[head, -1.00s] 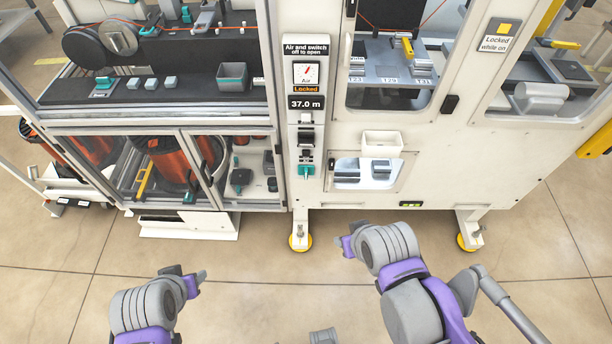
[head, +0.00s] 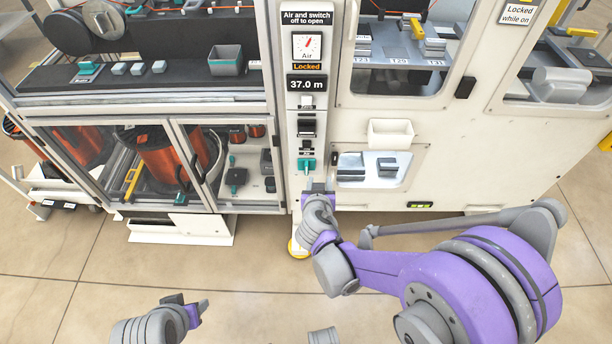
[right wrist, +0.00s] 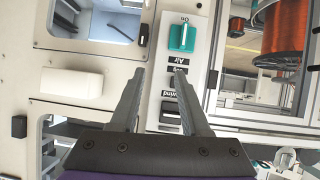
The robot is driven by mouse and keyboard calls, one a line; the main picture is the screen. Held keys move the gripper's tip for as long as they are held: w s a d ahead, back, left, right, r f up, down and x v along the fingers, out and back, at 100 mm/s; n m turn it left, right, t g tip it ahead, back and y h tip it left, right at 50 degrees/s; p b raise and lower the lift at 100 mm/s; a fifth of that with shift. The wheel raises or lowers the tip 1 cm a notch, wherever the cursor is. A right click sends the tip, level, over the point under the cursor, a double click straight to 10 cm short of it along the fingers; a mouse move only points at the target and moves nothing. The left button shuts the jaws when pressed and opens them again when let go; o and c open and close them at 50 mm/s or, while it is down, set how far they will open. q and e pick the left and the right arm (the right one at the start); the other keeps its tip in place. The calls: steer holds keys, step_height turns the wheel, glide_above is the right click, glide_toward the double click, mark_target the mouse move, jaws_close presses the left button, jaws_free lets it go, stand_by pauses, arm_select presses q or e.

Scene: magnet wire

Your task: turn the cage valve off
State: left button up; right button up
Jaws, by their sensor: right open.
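The cage valve is a small teal handle (head: 306,164) low on the white control column, below a black switch. In the right wrist view the teal handle (right wrist: 183,38) sits on a white plate with an "On" mark and an "Air" label beside it. My right gripper (head: 318,187) is just below the valve in the head view, apart from it. Its two fingers (right wrist: 160,72) are open with nothing between them, and the valve lies beyond the tips, slightly right. My left gripper (head: 196,308) is low at the left, away from the machine; its jaws are unclear.
The column carries an air gauge (head: 307,46), an orange "Locked" sign and a "37.0 m" display (head: 307,84). Glazed cage doors (head: 143,170) with copper spools are left. A white bin (head: 390,133) and a recessed tray (head: 352,181) are right. Floor in front is clear.

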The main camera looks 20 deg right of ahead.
steer(key=t+b, duration=0.2)
glide_toward(306, 168)
steer(key=x, duration=0.9)
steer(key=shift+w+d+b, duration=0.2)
steer(key=shift+b, duration=0.2)
arm_select(q)
step_height(306, 168, down, 4)
steer(key=shift+f, duration=0.1)
arm_select(e)
jaws_close()
